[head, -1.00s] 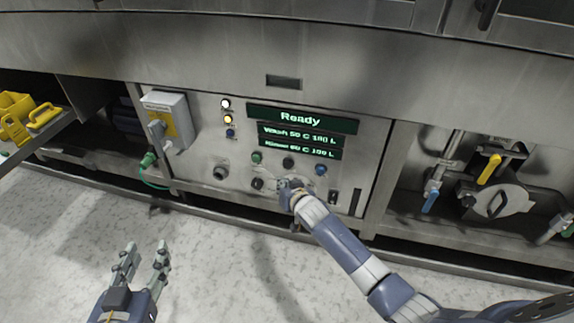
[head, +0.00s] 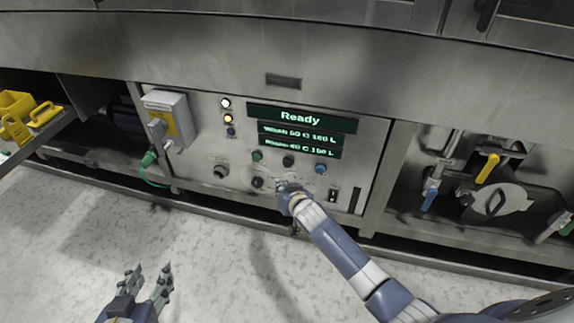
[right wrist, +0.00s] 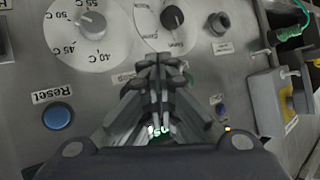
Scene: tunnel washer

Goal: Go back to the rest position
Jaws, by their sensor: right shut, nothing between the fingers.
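My right gripper (head: 286,188) is shut and empty, in front of the lower part of the control panel (head: 205,150). In the right wrist view the shut right gripper (right wrist: 160,70) covers part of the panel, with a temperature dial (right wrist: 90,25) and a second dial (right wrist: 172,17) beyond it. In the head view the arm hides part of the temperature dial. Whether the fingers touch the panel cannot be told. My left gripper (head: 145,285) is open and empty over the floor at the lower left. The display (head: 302,118) reads "Ready".
A grey switch box (head: 168,118) juts from the panel's left side. A blue Reset button (right wrist: 57,116) is beside the right gripper. Valves with a yellow handle (head: 488,167) are at the right. Yellow items (head: 44,114) lie on a left shelf. The floor (head: 220,260) is clear.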

